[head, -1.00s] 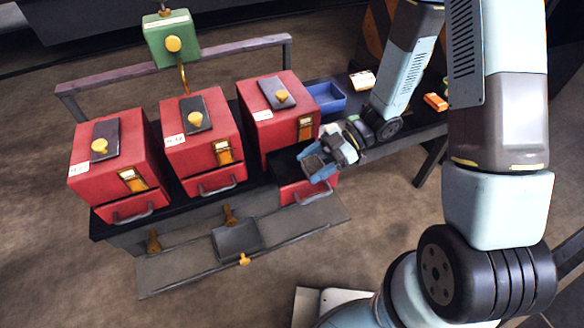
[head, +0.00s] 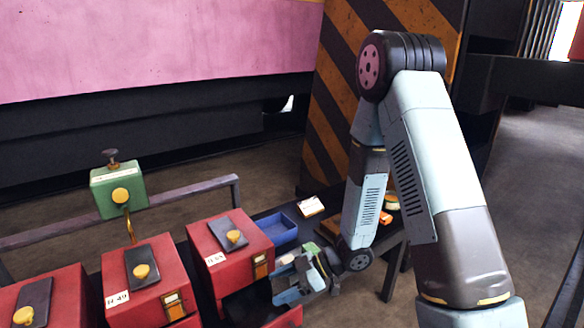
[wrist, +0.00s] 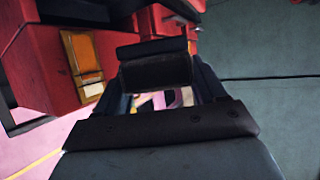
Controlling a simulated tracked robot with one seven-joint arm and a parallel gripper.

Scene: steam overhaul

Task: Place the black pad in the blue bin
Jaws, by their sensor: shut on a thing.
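My gripper (head: 286,288) is just right of the right-hand red box (head: 232,268), above its pulled-out drawer (head: 262,308). In the wrist view, my gripper (wrist: 165,88) is shut on a dark, blocky piece that looks like the black pad (wrist: 155,68). The pad is held clear of the drawer as far as I can tell; the head view does not show it distinctly. The blue bin (head: 277,232) stands behind and right of that red box, on the dark bench. It is open at the top and looks empty.
Two more red boxes (head: 150,284) (head: 45,300) stand to the left, each with a dark plate and yellow knob on top. A green box (head: 118,190) stands on a post behind. A white card (head: 311,206) and an orange item (head: 386,218) lie right of the bin.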

